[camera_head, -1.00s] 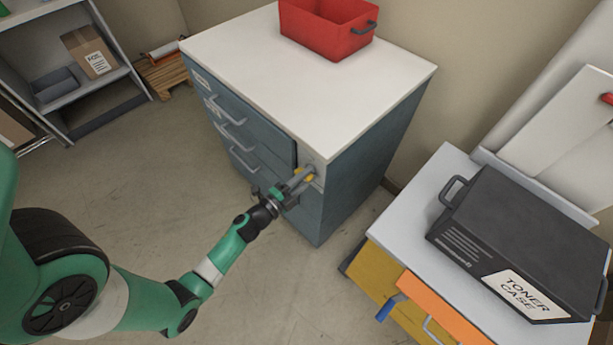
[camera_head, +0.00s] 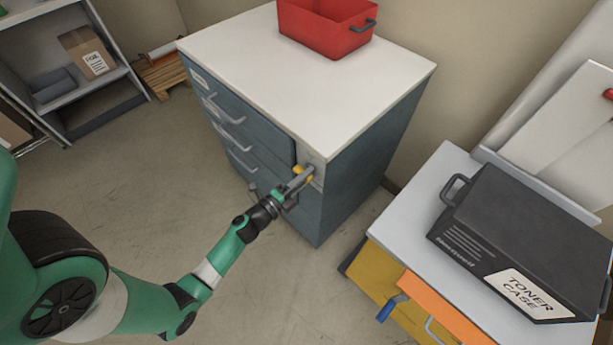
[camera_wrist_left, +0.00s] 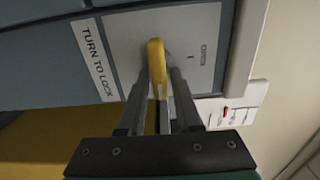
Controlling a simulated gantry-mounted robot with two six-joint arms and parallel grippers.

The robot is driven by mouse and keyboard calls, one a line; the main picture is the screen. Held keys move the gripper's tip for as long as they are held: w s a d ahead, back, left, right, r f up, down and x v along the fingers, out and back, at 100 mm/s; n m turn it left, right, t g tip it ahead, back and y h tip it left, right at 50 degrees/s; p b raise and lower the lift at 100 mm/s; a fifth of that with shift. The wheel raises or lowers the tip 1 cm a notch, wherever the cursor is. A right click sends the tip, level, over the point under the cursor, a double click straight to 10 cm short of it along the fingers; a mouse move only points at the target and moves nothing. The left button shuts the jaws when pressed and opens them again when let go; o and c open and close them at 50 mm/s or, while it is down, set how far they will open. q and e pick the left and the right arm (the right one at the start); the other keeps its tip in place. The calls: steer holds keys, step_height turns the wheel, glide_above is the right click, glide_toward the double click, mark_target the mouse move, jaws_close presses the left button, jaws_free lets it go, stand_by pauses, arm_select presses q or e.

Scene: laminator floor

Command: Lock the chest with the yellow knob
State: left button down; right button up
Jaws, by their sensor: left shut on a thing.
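The chest (camera_head: 365,150) is a blue-grey drawer cabinet with a white top, standing in the middle of the head view. The yellow knob (camera_wrist_left: 156,58) is on a light grey plate at the chest's front right corner, and it also shows in the head view (camera_head: 302,171). The plate carries a "TURN TO LOCK" label (camera_wrist_left: 97,60) and an "OPEN" mark (camera_wrist_left: 203,54). My left gripper (camera_head: 299,180) is shut on the knob, with one finger on each side of it in the left wrist view. The fingers hide part of the knob. My right gripper is not in view.
A red bin (camera_head: 325,28) sits on the chest. To the right, a yellow and orange cabinet (camera_head: 375,275) with a blue handle (camera_head: 392,307) bears a dark toner case (camera_head: 520,240). Shelves (camera_head: 55,60) stand at the back left.

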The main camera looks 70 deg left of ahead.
arm_select(q)
steer(key=c, duration=0.8)
jaws_free()
steer(key=p+v, duration=0.2)
steer(key=v, duration=0.9)
steer(key=shift+s+p, duration=0.35)
steer(key=shift+p, duration=0.05)
steer(key=shift+w+d, duration=0.1)
steer(key=shift+d, duration=0.05)
